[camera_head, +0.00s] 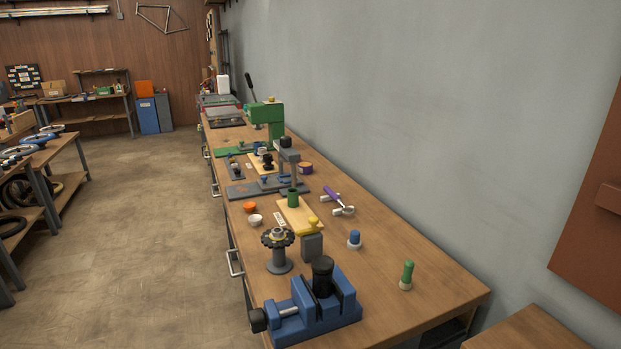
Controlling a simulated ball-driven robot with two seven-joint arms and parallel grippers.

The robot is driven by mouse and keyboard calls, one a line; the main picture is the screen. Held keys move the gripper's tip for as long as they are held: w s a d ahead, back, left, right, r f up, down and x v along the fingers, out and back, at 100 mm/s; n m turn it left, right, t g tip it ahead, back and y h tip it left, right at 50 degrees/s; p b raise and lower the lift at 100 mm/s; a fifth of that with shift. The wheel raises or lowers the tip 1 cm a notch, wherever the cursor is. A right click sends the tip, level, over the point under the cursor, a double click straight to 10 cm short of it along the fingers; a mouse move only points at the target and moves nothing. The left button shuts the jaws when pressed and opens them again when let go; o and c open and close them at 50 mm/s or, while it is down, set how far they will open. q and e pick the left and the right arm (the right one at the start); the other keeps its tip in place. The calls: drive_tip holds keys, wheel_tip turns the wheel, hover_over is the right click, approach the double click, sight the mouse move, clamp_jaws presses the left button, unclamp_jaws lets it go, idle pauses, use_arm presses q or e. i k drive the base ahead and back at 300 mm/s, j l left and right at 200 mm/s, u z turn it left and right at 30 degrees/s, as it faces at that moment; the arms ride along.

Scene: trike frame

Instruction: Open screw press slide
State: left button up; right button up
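A green press-like machine (265,113) with a dark lever (251,87) stands toward the far part of the long bench. Nearer is a grey upright device (288,156) with a black knob on top, on a grey base plate (254,188). I cannot tell for sure which of these is the screw press, and no slide can be made out at this distance. Neither of my grippers is in view.
The long bench (420,271) runs along the grey wall. A blue vise (311,309), a sprocket on a stand (279,250), a green-handled tool (407,275) and a purple-handled tool (333,196) are on its near half. Open floor (150,230) lies to its left.

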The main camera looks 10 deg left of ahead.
sight(265, 184)
drive_tip(key=i+j+z, duration=0.15)
drive_tip(key=z, duration=0.25)
drive_tip(key=i+j+z, duration=0.1)
drive_tip(key=j+z, duration=0.6)
drive_tip(key=z, duration=0.15)
drive_tip(key=i, duration=0.05)
